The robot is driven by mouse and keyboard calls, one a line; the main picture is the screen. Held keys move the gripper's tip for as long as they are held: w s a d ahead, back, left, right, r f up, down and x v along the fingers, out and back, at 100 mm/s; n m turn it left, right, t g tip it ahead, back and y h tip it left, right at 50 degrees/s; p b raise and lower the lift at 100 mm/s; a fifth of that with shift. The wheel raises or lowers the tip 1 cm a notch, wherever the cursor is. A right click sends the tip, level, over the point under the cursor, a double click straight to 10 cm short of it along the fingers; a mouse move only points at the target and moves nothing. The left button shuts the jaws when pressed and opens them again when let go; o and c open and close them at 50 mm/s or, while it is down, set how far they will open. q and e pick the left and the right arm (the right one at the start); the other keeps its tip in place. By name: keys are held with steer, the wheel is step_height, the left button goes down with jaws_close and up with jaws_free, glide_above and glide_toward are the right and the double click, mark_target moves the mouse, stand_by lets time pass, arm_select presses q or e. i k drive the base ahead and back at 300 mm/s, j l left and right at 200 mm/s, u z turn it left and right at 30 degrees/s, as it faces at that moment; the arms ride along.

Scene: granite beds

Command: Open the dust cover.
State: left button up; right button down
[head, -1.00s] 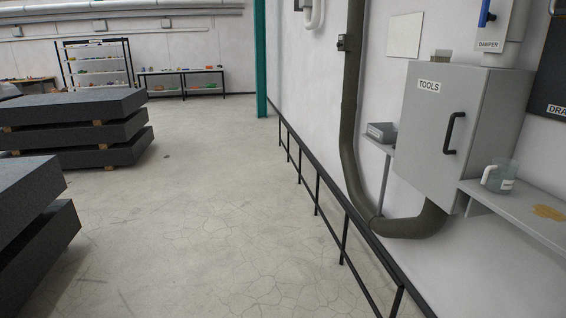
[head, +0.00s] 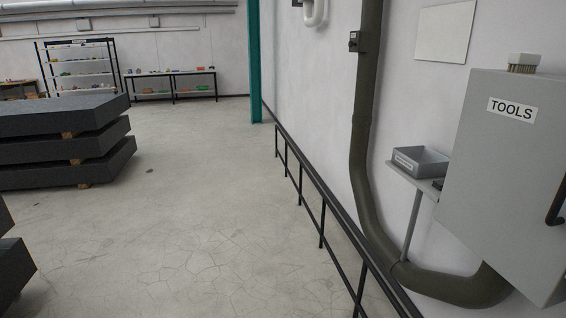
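I see nothing in the head view that I can make out as a dust cover. A grey wall cabinet (head: 490,185) labelled TOOLS hangs at the right, its door shut, with a black handle at the picture's right edge. Neither my left nor my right gripper is in view.
A black rail (head: 322,205) runs along the wall. A thick dark green pipe (head: 361,130) bends low beneath the cabinet. A grey bin (head: 420,161) sits on a small shelf. Stacked granite slabs (head: 65,145) stand at left. The floor (head: 200,220) between is clear.

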mark_target(354, 44)
steer(key=i, duration=1.45)
steer(key=i+j+z, duration=0.1)
steer(key=i+z, duration=0.2)
steer(key=i, duration=0.2)
steer(key=i+j+z, duration=0.25)
steer(key=i, duration=0.25)
steer(key=i+j+z, duration=0.3)
steer(key=i, duration=0.15)
steer(key=l, duration=0.1)
